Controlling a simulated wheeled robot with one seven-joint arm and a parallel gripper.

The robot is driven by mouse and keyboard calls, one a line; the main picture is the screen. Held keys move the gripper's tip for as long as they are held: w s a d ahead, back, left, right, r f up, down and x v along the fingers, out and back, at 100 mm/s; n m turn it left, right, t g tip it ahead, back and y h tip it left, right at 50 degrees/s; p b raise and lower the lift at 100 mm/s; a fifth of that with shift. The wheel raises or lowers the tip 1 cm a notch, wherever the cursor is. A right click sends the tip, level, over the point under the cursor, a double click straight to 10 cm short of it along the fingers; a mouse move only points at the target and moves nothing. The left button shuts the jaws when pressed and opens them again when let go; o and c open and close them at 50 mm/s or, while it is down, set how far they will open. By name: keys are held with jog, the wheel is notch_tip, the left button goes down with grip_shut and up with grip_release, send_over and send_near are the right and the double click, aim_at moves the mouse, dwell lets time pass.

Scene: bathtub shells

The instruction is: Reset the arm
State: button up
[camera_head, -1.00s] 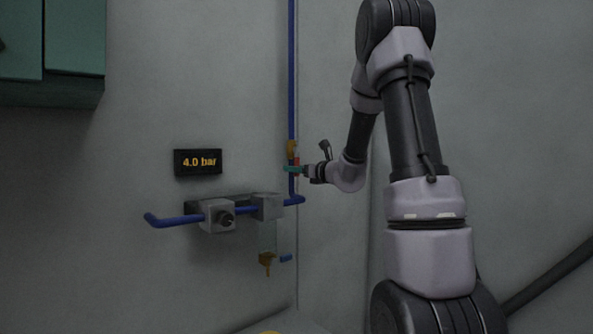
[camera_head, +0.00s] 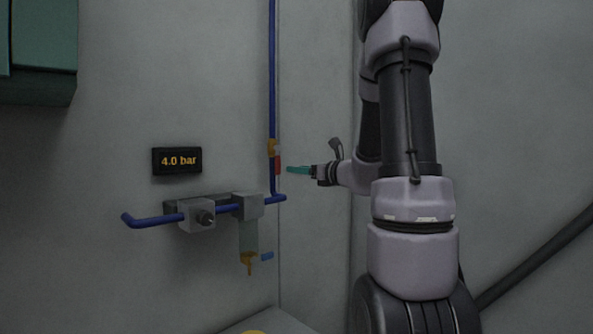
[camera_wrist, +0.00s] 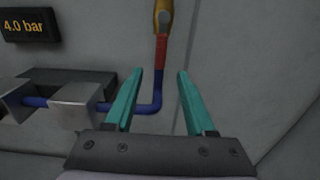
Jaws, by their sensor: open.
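My gripper (camera_head: 299,170) has teal fingers and sits just right of the vertical blue pipe in the head view, apart from it. The red handle also shows in the head view (camera_head: 278,166), hanging along the pipe under the brass valve (camera_head: 272,147).
A blue pipe (camera_head: 272,80) runs down the wall to a grey regulator block (camera_head: 203,216) and a second block (camera_head: 248,205). A display (camera_head: 177,161) reads 4.0 bar. A green cabinet (camera_head: 45,50) hangs at upper left. The wall at right is bare.

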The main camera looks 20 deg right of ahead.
dwell(0.3)
jog(key=s+a+n+g+y, duration=0.4)
jog(key=s+a+n+g, duration=0.4)
jog(key=s+a+n, duration=0.6)
jog(key=s+d+f+n+g+h, duration=0.1)
jog(key=s+d+n+h, duration=0.2)
jog(key=s+n+h, duration=0.5)
jog(key=s+n, duration=0.5)
jog(key=shift+s+d+n+h, duration=0.15)
jog(key=shift+d+n+h, duration=0.05)
jog(key=shift+n+h, duration=0.2)
